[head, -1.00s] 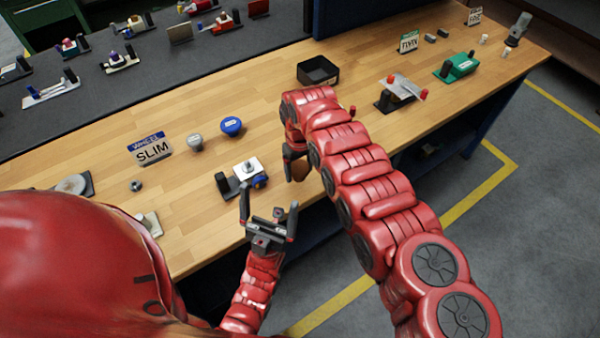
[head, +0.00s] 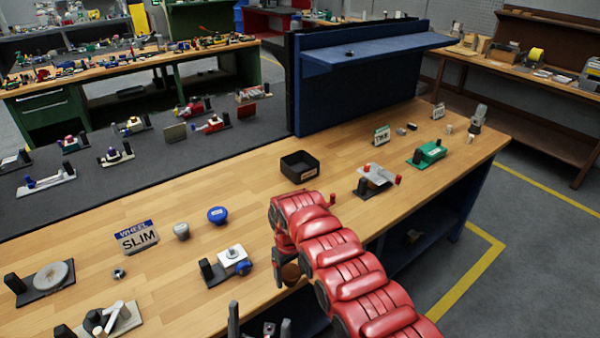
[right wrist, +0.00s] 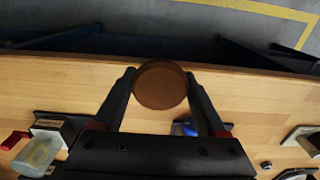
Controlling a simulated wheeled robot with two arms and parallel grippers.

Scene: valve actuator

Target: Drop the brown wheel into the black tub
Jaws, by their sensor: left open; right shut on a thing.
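The brown wheel (head: 291,272) is held in my right gripper (head: 284,262), at the bench's front edge in the head view. In the right wrist view the wheel (right wrist: 160,85) is a round brown disc between the two fingertips. The black tub (head: 289,171) is a small open square box with a label on its front, standing on the bench beyond my right arm. The held wheel is apart from it, nearer to me. My left gripper (head: 260,326) is open and empty at the bottom edge, partly cut off.
A white-topped valve block (head: 233,262) stands left of my right gripper. A grey fixture (head: 376,175) and a green one (head: 427,153) are right of the tub.

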